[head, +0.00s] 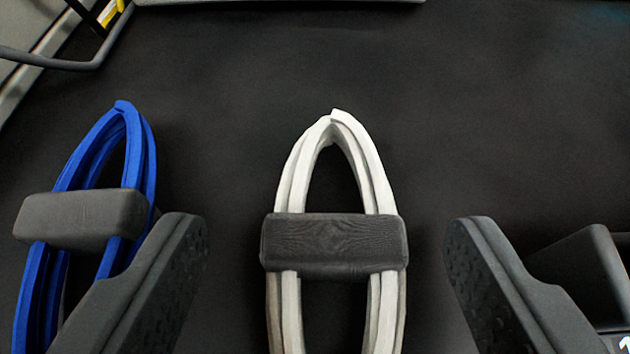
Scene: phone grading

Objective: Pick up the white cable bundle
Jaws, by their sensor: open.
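The white cable bundle (376,175) lies on the dark surface in the middle of the head view. It is a long loop with a dark grey band (333,246) around it, and its pointed end faces away from me. Its near end is cut off by the bottom edge of the picture. My gripper (327,240) is open and empty, with one finger to the left of the white bundle and one to the right. Dark gaps show between each finger and the bundle. How high the fingers are above the surface I cannot tell.
A blue cable bundle (140,150) with a grey band lies at the left, partly hidden behind my left finger. A dark grey block-like object (585,265) stands at the right edge behind my right finger. The dark mat (480,100) beyond the white bundle is clear.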

